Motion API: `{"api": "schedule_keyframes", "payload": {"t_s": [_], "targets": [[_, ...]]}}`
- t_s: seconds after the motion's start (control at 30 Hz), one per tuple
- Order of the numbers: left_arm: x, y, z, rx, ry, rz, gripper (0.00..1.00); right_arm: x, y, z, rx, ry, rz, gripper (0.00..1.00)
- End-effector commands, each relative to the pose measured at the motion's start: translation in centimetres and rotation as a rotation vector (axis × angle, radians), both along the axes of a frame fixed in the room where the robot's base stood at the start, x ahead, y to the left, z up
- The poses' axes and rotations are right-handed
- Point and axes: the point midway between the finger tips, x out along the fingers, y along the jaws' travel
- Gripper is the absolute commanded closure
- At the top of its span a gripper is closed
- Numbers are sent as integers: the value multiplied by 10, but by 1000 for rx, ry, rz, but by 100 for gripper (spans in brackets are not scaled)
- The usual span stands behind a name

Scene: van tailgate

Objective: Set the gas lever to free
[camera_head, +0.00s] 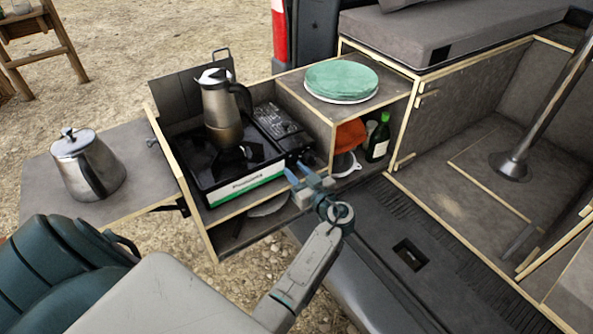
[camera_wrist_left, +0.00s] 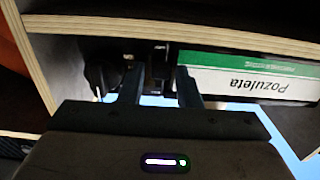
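The gas stove (camera_head: 246,178) is a black camping stove with a white and green front label. It sits in the pulled-out wooden box, and its labelled front also shows in the left wrist view (camera_wrist_left: 250,76). My left gripper (camera_head: 299,170) is at the right end of the stove's front. In the left wrist view its two fingers (camera_wrist_left: 160,88) stand apart, with dark stove parts just beyond the gap. A black round knob (camera_wrist_left: 103,76) shows left of the fingers. I cannot clearly make out the gas lever or its setting. My right gripper is not in view.
A metal coffee pot (camera_head: 222,105) stands on the stove. A steel kettle (camera_head: 86,165) is on the side shelf at left. Green plates (camera_head: 341,79) lie on the box top, above a compartment with a green bottle (camera_head: 378,138). The box's wooden edges surround the stove.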

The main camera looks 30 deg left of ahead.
Motion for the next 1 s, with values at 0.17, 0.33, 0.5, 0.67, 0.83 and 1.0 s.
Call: {"api": "schedule_keyframes", "payload": {"t_s": [0.17,0.33,0.5,0.67,0.83,1.0], "targets": [[0,0,0,0,0,0,100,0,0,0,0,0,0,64],[0,0,1,0,-1,0,100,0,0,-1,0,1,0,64],[0,0,22,0,-5,0,100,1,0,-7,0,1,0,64],[0,0,33,1,-1,-1,100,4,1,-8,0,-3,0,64],[0,0,34,1,-2,-1,100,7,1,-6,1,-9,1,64],[0,0,34,1,-2,-1,61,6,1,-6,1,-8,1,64]]}}
